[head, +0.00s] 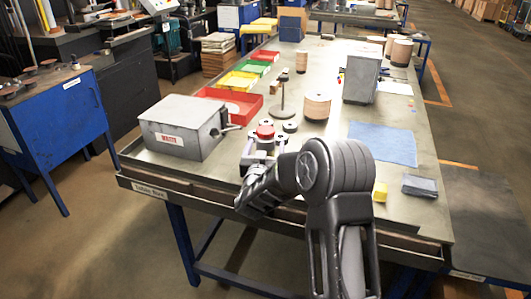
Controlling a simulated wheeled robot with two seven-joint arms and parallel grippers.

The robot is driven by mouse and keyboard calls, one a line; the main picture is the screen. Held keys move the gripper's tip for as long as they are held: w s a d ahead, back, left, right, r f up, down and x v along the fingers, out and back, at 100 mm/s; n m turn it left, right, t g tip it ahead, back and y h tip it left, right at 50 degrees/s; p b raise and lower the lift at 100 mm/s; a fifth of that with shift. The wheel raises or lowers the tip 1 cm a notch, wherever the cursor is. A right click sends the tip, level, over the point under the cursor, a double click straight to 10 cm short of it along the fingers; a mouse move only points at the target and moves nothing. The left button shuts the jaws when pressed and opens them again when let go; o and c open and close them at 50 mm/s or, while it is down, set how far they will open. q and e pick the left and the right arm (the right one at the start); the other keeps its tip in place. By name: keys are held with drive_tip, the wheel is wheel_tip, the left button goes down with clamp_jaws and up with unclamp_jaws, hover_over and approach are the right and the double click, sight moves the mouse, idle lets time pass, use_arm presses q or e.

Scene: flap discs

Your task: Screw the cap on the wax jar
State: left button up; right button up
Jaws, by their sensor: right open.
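My right arm reaches in from the bottom, and its gripper (264,146) is open over the near part of the bench. Its fingers point away from me, one on each side of a small round item with a red top (265,131). I cannot tell whether this is the wax jar or its cap, or whether the fingers touch it. The wrist hides what lies just below. Small dark-centred round pieces (290,126) lie just right of the fingers. My left gripper is not in view.
A grey box with a red label (180,127) stands left of the gripper. Red (238,104), yellow and green trays line the left edge. A disc stack (317,106) and grey bin (361,80) stand beyond. A blue cloth (384,143) lies right; a yellow block (380,192) is near the front.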

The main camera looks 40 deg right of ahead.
drive_tip(key=shift+c, duration=0.6)
drive_tip(key=shift+r, duration=0.1)
clamp_jaws()
idle(0.4)
